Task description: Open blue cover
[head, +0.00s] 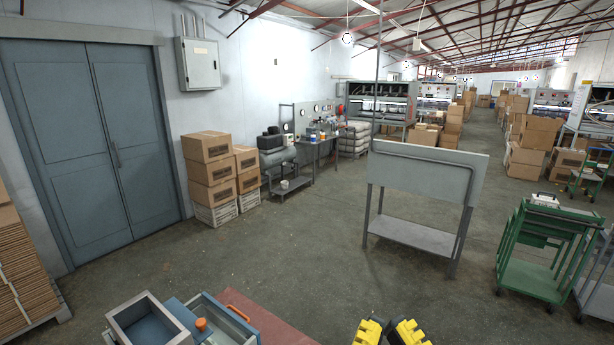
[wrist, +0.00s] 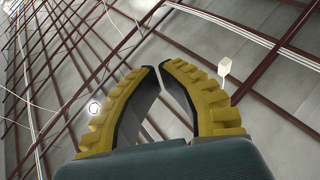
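A blue-grey machine (head: 222,311) is cut off by the bottom edge of the head view. A flat blue piece (head: 182,314) with an orange knob (head: 201,324) lies between an open-topped grey box (head: 146,322) and the machine's light-edged frame; it may be the blue cover. An orange handle (head: 238,313) sits on the frame's right side. My gripper (head: 389,326) is to the right of the machine, clear of it. In the wrist view its yellow fingers (wrist: 161,66) point up at the ceiling, with a narrow gap between the tips and nothing held.
A dark red surface (head: 262,318) lies beside the machine. A grey board on a stand (head: 425,172) and green carts (head: 540,245) stand farther off to the right. Stacked cartons (head: 210,172) are by the wall near blue double doors (head: 90,140). The middle floor is clear.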

